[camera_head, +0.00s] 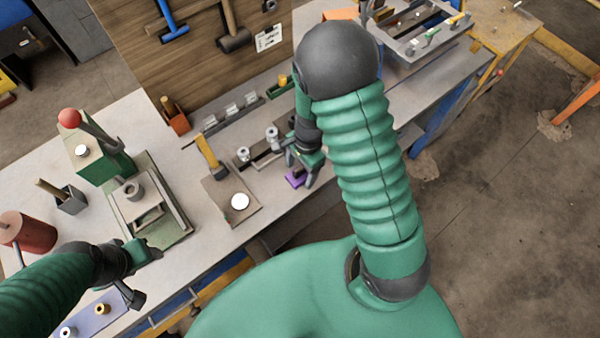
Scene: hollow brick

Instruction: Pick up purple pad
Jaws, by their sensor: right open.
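The purple pad (294,181) is a small flat piece on the bench near its front edge, right of centre. My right gripper (301,170) reaches down over it from the right, fingers open around or just above the pad. The fingers hide part of the pad, and I cannot tell whether they touch it. My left gripper (146,276) is at the lower left, above the bench near the green press; its fingers are too small and dark to read.
A green press (105,160) with a red-knobbed lever stands at the left. A board with a white disc (240,202) lies left of the pad. Metal cylinders (243,154) stand behind it. A wooden tool panel (190,75) rises at the back. The bench's front edge is close.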

